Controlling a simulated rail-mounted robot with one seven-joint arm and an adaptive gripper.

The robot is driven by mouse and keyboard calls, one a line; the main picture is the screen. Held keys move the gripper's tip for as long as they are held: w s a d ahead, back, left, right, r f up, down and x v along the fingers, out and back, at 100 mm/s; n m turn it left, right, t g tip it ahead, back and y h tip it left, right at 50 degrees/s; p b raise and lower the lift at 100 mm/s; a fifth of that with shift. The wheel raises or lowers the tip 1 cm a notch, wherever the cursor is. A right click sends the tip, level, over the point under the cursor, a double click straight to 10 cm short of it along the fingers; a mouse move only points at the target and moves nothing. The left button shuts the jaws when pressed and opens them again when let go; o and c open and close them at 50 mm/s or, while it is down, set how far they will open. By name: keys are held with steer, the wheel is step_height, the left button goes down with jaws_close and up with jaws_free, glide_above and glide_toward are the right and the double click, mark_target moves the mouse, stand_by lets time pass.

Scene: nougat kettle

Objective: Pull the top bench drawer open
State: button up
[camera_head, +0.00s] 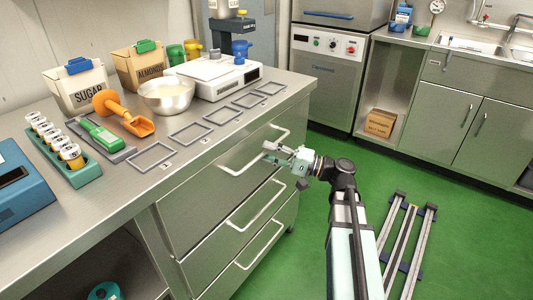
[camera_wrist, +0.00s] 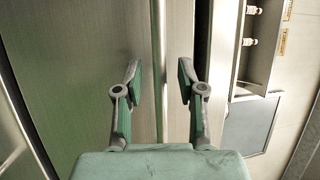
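The top bench drawer (camera_head: 205,190) is the uppermost of three grey metal drawers under the bench top, and its front also fills the left of the wrist view (camera_wrist: 90,60). Its bar handle (camera_head: 235,168) runs along the front. My gripper (camera_head: 273,153) is at the far end of this handle. In the wrist view my gripper (camera_wrist: 160,80) has its fingers apart, with the handle bar (camera_wrist: 158,45) between them and a gap on either side. A dark strip runs beside the drawer's top edge; I cannot tell whether the drawer stands slightly open.
The bench top (camera_head: 205,155) holds a sugar bin (camera_head: 75,90), a metal bowl (camera_head: 167,96), a scale (camera_head: 222,80) and several flat square frames. Two lower drawers have similar projecting handles (camera_head: 262,205). Metal rails (camera_head: 405,240) lie on the open green floor to the right.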

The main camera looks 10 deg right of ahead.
steer(key=shift+w+a+r, duration=0.1)
steer(key=shift+w+a, duration=0.15)
steer(key=shift+a, duration=0.3)
jaws_close()
steer(key=shift+d, duration=0.1)
